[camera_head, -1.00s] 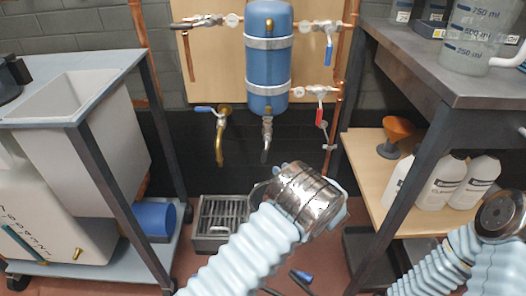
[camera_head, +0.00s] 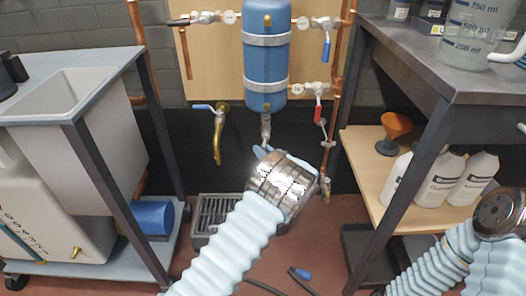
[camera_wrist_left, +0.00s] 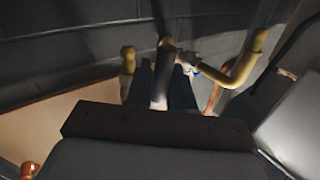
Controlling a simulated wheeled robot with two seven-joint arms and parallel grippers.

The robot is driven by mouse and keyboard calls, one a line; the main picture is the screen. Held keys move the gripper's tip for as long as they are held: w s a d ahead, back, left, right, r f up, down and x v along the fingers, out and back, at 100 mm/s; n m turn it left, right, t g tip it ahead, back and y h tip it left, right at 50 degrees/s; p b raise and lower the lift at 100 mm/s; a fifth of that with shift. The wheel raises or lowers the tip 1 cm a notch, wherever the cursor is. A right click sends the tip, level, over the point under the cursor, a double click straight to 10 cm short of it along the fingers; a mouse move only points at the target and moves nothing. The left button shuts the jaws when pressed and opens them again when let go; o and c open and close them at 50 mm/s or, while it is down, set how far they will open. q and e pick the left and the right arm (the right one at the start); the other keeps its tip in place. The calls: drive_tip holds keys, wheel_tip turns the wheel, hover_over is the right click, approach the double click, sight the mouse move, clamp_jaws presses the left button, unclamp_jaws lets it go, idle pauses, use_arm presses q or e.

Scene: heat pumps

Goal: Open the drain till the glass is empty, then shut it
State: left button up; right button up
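A blue tank (camera_head: 267,60) is strapped to a wooden board on the wall. Its drain (camera_head: 266,128), a short metal outlet, hangs from the bottom. The left wrist (camera_head: 283,183) hides what lies below. My left gripper (camera_head: 264,151) is raised close under the drain. In the left wrist view, its two dark blue fingers (camera_wrist_left: 160,92) stand apart, with a grey bar-like part between them; I cannot tell whether they touch it. My right wrist shows at the right edge, but its fingers do not. A glass with a readable level cannot be made out.
A brass tap (camera_head: 218,135) hangs left of the drain. A red-handled valve (camera_head: 318,105) is to the right. A grated floor drain box (camera_head: 213,213) stands below. A sink cart (camera_head: 75,95) is at left, a bench (camera_head: 440,75) at right. A black hose lies on the floor.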

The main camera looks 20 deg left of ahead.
use_arm(q)
clamp_jaws()
drive_tip(key=shift+a, duration=0.1)
drive_tip(key=a+r+m+t+h+b, duration=0.2)
drive_tip(key=m+t, duration=0.3)
drive_tip(key=m, duration=0.5)
drive_tip(key=s+a+r+m+t+h+b, duration=0.1)
drive_tip(key=r+m+t+h+b, duration=0.1)
drive_tip(key=m+t, duration=0.4)
drive_tip(key=shift+a+r+m, duration=0.4)
drive_tip(key=shift+r+m, duration=0.05)
drive_tip(key=shift+m, duration=2.15)
drive_tip(key=shift+s+h, duration=0.1)
drive_tip(key=shift+h, duration=0.2)
drive_tip(key=shift+o, duration=1.6)
unclamp_jaws()
drive_tip(key=shift+r, duration=0.1)
